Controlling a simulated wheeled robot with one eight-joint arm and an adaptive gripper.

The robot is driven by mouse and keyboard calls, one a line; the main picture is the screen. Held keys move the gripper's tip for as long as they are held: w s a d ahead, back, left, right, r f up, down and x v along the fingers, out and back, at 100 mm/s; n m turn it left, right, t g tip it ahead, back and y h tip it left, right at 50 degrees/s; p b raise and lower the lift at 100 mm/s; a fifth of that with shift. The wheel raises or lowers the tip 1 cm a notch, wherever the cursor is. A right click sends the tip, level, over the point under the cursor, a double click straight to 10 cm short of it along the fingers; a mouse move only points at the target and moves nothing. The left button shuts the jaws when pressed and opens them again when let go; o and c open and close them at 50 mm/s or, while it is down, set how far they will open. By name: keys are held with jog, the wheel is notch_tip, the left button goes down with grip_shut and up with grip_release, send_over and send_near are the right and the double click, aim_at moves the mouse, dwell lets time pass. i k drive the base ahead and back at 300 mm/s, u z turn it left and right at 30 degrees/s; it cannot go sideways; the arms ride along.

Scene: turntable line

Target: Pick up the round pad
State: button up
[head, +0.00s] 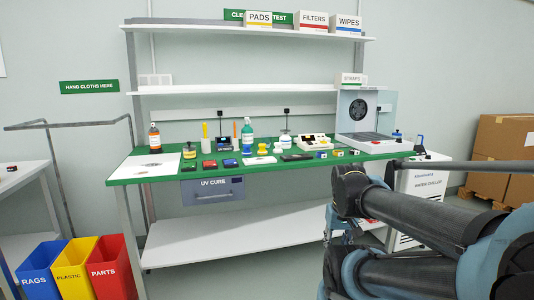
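A small round yellow piece (262,148) stands on the green bench top (158,174) near its middle, and a small pale round piece (278,148) is just right of it. Either could be the round pad; at this size I cannot tell which. My arm comes in from the right, in front of the bench's right part. What seems to be my gripper (345,226) hangs under the arm's end, below bench-top height and apart from both pieces. It is mostly hidden by my arm, and its fingers cannot be made out.
Bottles, small coloured blocks and dark flat items crowd the bench. A grey machine (366,112) stands at its right end, a white sheet (151,166) lies at its left. A UV CURE drawer (212,192) hangs below. Coloured bins (113,268) stand at lower left, cardboard boxes (503,150) at right.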

aim_at(262, 151)
jog(key=i, duration=1)
jog(key=u, duration=0.05)
